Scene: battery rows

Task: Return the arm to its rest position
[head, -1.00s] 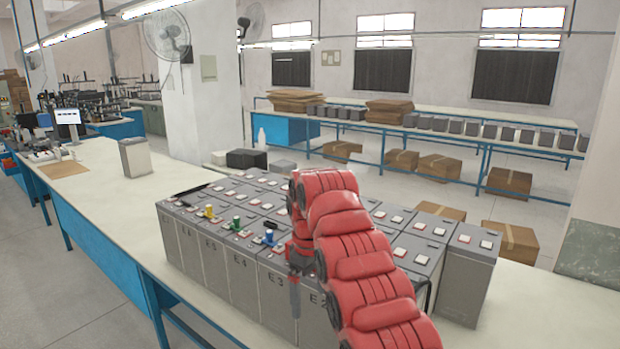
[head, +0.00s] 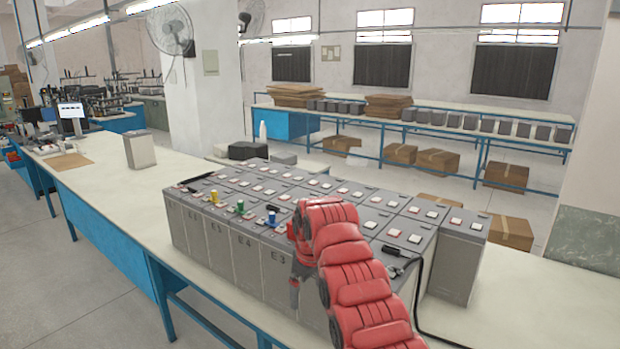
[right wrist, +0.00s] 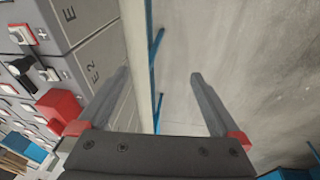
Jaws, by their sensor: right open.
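My right arm (head: 345,270) is red and reaches in from the bottom right in the head view. Its gripper (head: 294,288) hangs down at the front face of the grey battery block (head: 240,265), near the E3 label. In the right wrist view the two fingers of my right gripper (right wrist: 160,85) stand wide apart with nothing between them. Beyond them are the table edge and the floor, with a battery marked E 2 (right wrist: 95,75) at the left. My left gripper is not in view.
Yellow, green and blue caps (head: 239,207) sit on front batteries. A black cable (head: 416,300) with a connector runs over the right end of the block. A lone battery (head: 139,150) stands on the table (head: 110,185), whose left part is mostly clear.

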